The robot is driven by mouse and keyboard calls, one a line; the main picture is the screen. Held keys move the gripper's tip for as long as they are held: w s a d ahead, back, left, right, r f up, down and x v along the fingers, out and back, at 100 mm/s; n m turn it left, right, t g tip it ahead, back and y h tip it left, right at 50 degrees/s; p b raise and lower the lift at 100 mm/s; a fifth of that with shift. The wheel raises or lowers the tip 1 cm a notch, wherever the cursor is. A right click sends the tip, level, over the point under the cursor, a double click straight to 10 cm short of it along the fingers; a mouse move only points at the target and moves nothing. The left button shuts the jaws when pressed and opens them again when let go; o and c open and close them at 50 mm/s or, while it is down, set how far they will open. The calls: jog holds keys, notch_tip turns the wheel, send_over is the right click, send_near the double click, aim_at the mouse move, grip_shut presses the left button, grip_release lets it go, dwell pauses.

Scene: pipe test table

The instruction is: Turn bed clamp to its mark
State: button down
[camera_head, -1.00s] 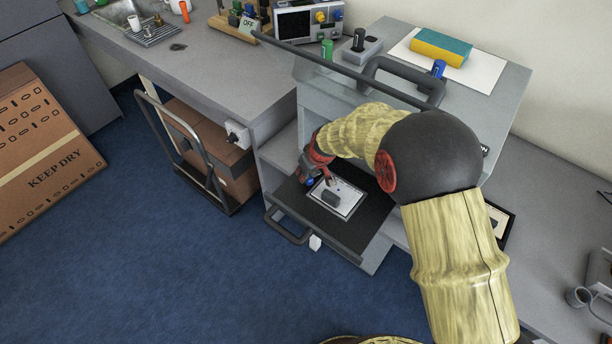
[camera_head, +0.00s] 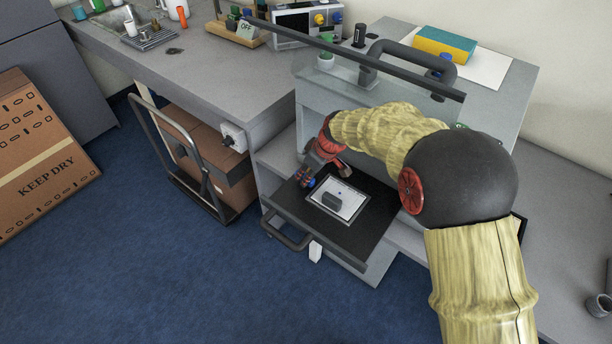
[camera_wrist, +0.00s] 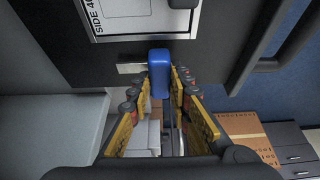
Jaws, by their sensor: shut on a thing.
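The bed clamp shows as a blue upright lever (camera_wrist: 160,66) in the wrist view, at the edge of the framed white plate (camera_wrist: 130,26). My gripper (camera_wrist: 159,88) has its yellow-padded fingers on either side of the lever and is shut on it. A short pale strip (camera_wrist: 131,69) lies left of the lever; I cannot tell if it is the mark. In the head view, the blue clamp (camera_head: 310,182) and my gripper (camera_head: 307,179) are at the left edge of the plate (camera_head: 350,207). My fingers partly hide the clamp there.
The plate lies on a black pull-out bed (camera_head: 310,226) with a front handle (camera_head: 284,236). A clear raised cover with a dark bar (camera_head: 350,56) is above. A trolley (camera_head: 180,150) stands left; blue floor is open in front.

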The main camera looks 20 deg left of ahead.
jog(key=c, duration=1.6)
grip_release()
jog(key=shift+c, duration=0.2)
jog(key=v, duration=0.7)
jog(key=shift+d+r, duration=0.15)
